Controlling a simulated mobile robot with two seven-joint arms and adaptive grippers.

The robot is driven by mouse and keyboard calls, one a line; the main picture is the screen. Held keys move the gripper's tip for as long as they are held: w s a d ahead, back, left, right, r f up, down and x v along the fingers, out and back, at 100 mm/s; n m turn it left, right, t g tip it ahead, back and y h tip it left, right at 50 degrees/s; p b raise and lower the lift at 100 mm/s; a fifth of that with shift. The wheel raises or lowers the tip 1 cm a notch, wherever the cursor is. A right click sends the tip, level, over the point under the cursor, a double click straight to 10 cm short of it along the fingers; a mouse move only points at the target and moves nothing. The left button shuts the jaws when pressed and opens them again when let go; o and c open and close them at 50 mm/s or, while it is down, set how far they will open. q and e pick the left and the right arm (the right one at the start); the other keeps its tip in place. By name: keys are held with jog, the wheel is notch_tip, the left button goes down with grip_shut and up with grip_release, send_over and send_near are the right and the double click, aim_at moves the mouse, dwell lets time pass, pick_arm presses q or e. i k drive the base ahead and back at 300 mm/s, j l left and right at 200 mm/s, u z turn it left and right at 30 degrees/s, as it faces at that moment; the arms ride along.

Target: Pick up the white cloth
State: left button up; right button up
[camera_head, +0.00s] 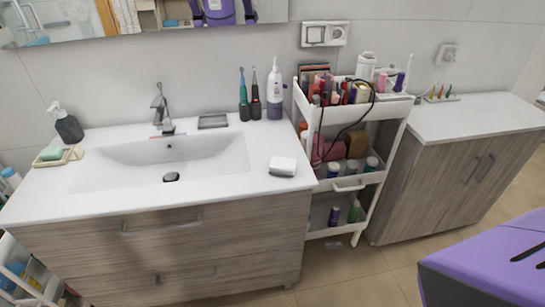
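A small folded white cloth (283,164) lies at the right front part of the white sink counter (225,187), to the right of the basin. A darker grey edge shows beneath it; I cannot tell whether this is part of the cloth or a separate thing. Neither my left nor my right gripper is in view. Nothing touches the cloth from above.
A sink basin (165,163) with a faucet (161,107) lies left of the cloth. Two dark toothbrush-like items and a white bottle (275,95) stand behind it. A crowded white cart (347,185) stands to the right. The counter around the cloth is clear.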

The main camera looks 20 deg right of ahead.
aim_at(278, 165)
jog(key=i+j, duration=0.55)
jog(key=j, duration=0.25)
jog(key=z, duration=0.4)
jog(key=j+z, duration=0.15)
jog(key=z, duration=0.2)
jog(key=i+z, duration=0.1)
jog(key=z, duration=0.3)
jog(key=j+z, duration=0.15)
jog(key=z, duration=0.25)
